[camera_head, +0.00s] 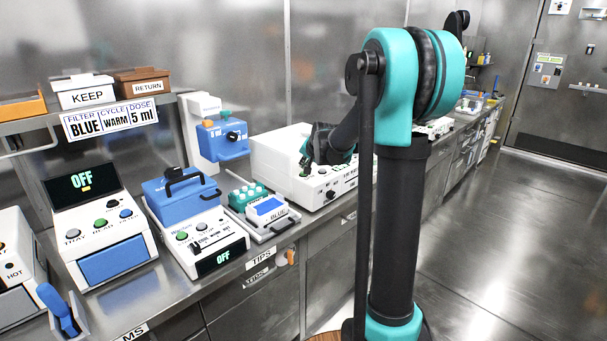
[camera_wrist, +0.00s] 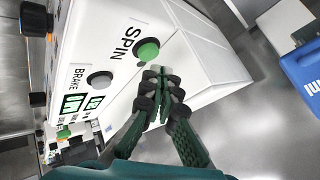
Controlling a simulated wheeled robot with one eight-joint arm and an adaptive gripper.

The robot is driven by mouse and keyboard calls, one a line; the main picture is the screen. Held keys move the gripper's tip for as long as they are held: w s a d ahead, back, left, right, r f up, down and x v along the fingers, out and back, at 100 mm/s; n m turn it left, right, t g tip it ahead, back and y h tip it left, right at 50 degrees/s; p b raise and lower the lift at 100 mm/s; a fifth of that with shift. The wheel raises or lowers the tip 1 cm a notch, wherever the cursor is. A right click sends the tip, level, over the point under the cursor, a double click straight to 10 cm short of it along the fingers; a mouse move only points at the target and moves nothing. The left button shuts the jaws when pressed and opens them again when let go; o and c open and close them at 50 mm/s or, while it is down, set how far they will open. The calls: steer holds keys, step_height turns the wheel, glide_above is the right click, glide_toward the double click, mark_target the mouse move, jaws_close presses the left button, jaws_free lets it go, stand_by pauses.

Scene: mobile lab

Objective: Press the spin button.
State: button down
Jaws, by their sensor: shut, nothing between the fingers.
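The spin button is a round green button (camera_wrist: 148,51) beside the word SPIN on the white machine's front panel. The same white machine (camera_head: 272,157) stands on the bench in the head view, partly behind my arm. My gripper (camera_wrist: 160,82) is shut and empty, its fingertips just below the green button in the wrist view. A narrow gap seems to show between fingertips and button; I cannot tell the depth. In the head view my gripper (camera_head: 305,168) is at the machine's front, and the spin button is not clear there.
A grey BRAKE button (camera_wrist: 99,80) and small green displays (camera_wrist: 73,104) share the panel. On the bench left of the machine are a blue-lidded device (camera_head: 183,193), a green tube rack (camera_head: 249,195) and a blue dispenser (camera_head: 222,140). The floor at right is clear.

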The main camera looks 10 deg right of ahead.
steer(key=shift+f, duration=0.15)
steer(key=shift+f, duration=0.3)
